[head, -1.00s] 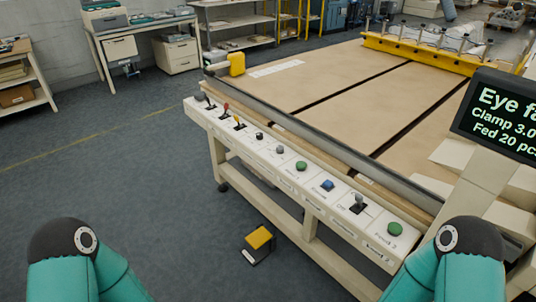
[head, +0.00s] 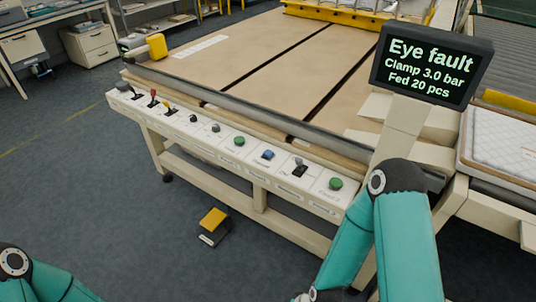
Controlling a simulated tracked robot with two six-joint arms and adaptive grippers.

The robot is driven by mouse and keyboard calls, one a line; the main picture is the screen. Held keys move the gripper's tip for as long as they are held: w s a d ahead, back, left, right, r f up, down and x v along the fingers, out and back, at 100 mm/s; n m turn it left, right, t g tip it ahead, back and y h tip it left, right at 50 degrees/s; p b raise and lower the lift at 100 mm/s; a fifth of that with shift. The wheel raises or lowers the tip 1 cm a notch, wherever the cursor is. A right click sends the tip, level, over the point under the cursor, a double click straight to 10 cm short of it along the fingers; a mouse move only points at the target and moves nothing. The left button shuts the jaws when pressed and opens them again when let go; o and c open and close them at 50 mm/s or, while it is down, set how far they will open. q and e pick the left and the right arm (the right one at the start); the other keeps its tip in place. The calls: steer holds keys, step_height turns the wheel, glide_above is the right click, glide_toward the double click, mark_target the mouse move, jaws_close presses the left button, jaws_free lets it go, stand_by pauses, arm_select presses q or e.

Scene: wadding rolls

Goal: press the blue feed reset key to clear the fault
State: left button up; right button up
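The blue key (head: 267,155) sits on the white control strip (head: 226,147) along the table's front edge, between a green button (head: 239,141) on its left and a black switch (head: 299,169) on its right. A display (head: 432,66) at the upper right reads "Eye fault, Clamp 3.0 bar, Fed 20 pcs". My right arm shows at the lower right, in front of the strip's right end. My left arm shows only in the lower left corner. Neither gripper's fingers can be made out, so nothing shows at the key.
Another green button (head: 336,183) is near the strip's right end, and several levers and knobs line its left part. A yellow foot pedal (head: 214,220) stands on the floor. A white quilted pad (head: 503,140) lies at the right.

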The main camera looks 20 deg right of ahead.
jaws_close()
stand_by(1.3)
